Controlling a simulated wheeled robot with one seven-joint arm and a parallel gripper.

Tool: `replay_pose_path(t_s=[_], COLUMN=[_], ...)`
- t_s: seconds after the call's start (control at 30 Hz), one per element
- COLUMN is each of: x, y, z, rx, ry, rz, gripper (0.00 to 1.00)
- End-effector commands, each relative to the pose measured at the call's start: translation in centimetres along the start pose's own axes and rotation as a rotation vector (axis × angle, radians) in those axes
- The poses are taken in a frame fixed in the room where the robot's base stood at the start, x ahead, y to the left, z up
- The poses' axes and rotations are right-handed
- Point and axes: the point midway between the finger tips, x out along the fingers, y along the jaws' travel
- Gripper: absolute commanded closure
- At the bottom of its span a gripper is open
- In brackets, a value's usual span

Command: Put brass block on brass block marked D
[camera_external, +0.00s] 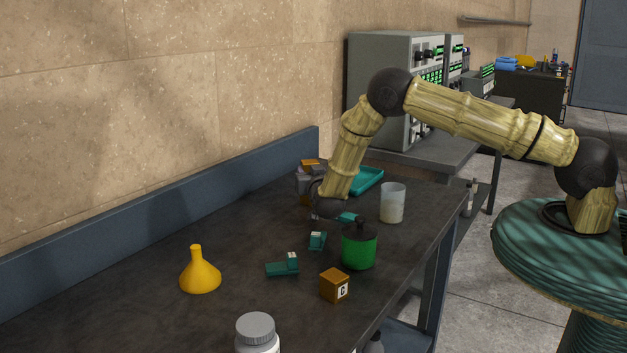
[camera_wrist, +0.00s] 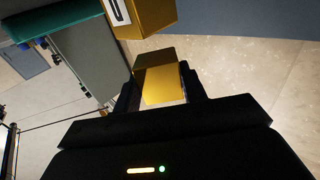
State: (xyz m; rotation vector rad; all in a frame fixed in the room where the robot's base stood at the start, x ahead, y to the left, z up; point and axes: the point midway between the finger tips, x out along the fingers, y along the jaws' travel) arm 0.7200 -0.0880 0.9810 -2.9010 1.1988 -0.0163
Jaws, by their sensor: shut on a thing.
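My gripper (camera_external: 308,187) is at the back of the bench, beside the blue upstand. In the wrist view my gripper (camera_wrist: 160,86) is shut on a plain brass block (camera_wrist: 162,75), which sits between its two fingers. Just beyond it, at the top of the wrist view, is a second brass block (camera_wrist: 152,14) with a pale label on one side; its letter cannot be read. The two blocks look close, but I cannot tell whether they touch. In the external view brass (camera_external: 310,163) shows by my gripper; which block it is cannot be told.
A brass block marked C (camera_external: 334,286) stands at the front, near a green lidded pot (camera_external: 359,247). A beaker (camera_external: 393,203), a teal tray (camera_external: 368,181), small teal pieces (camera_external: 283,268), a yellow funnel (camera_external: 200,274) and a white bottle (camera_external: 257,342) also stand on the bench (camera_external: 120,322).

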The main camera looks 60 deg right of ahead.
Motion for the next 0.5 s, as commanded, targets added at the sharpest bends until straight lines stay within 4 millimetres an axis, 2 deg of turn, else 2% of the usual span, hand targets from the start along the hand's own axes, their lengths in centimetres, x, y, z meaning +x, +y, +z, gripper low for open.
replay_pose_path(t_s=[0.03,0.27,0.3,0.4,0.5], x=[-0.09,-0.19,-0.25,-0.28,-0.27], y=[0.14,0.23,0.27,0.31,0.39], z=[0.73,1.28,1.48,1.57,1.63], rx=[-0.007,-0.011,-0.013,-0.014,-0.014], ry=[-0.006,-0.013,-0.017,-0.019,-0.021], rz=[0.0,0.0,0.0,0.0,0.001], gripper=[1.0,1.0,0.53,0.37,0.37])
